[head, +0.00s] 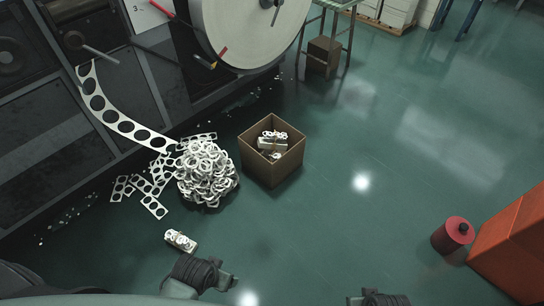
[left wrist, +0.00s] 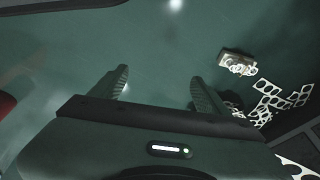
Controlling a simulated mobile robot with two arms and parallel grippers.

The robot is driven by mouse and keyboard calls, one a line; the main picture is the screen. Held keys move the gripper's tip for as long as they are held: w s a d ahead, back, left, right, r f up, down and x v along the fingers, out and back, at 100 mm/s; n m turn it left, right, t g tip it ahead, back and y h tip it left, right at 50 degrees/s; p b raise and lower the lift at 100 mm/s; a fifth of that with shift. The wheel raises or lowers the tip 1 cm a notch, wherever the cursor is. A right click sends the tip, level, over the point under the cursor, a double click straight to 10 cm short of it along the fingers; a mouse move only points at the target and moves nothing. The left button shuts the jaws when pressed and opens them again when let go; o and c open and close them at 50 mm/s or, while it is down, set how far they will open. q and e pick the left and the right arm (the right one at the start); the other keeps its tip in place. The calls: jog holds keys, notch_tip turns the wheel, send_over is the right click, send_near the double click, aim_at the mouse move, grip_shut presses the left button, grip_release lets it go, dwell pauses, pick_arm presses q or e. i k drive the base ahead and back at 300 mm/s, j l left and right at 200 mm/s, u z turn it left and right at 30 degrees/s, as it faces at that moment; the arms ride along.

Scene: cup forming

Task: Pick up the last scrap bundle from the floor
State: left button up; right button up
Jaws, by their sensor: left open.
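A small scrap bundle (head: 180,240) of pale ring-punched strips lies alone on the green floor in the head view, in front of the loose scrap heap. In the left wrist view the bundle (left wrist: 237,64) lies beyond and to the right of the fingers, clear of them. My left gripper (left wrist: 157,76) is open and empty, with both fingers apart over bare floor. In the head view my left arm's end (head: 205,274) is at the bottom, just below and right of the bundle. My right arm's end (head: 378,298) is cut off at the bottom edge; its fingers do not show.
A cardboard box (head: 257,169) holding scrap bundles stands right of a scrap heap (head: 207,174). A punched strip (head: 118,121) hangs from the dark machine at left. A red cylinder (head: 453,234) and an orange cabinet (head: 515,245) stand at right. The middle floor is clear.

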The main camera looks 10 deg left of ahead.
aim_at(182, 243)
jog(key=u, duration=1.6)
